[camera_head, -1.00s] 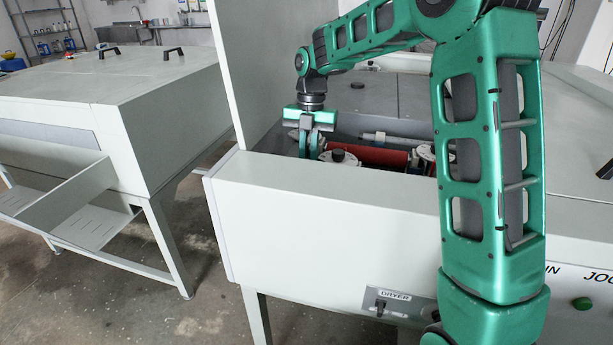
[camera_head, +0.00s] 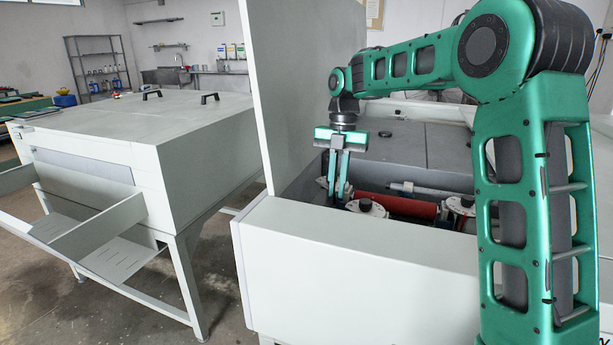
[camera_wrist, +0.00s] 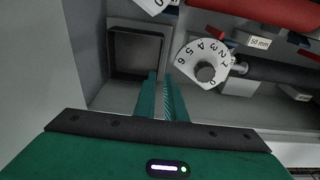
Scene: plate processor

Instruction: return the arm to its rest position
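My gripper (camera_head: 335,198) hangs fingers-down at the end of my green arm, inside the open machine bay near its left end. Its two green fingers stand close together with a narrow gap between them and nothing held. In the wrist view the fingertips (camera_wrist: 160,74) are beside a white numbered dial (camera_wrist: 204,68) with a dark knob, left of it and apart from it. The dial also shows in the head view (camera_head: 366,207), just right of the fingers. My arm reaches from the right across the bay, its elbow high.
The machine's raised panel (camera_head: 300,90) stands upright left and behind my gripper. The white front wall (camera_head: 340,268) bounds the bay. A red roller (camera_head: 405,206) and a second dial (camera_head: 460,206) lie to the right. Another white machine (camera_head: 150,130) stands at left across a floor gap.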

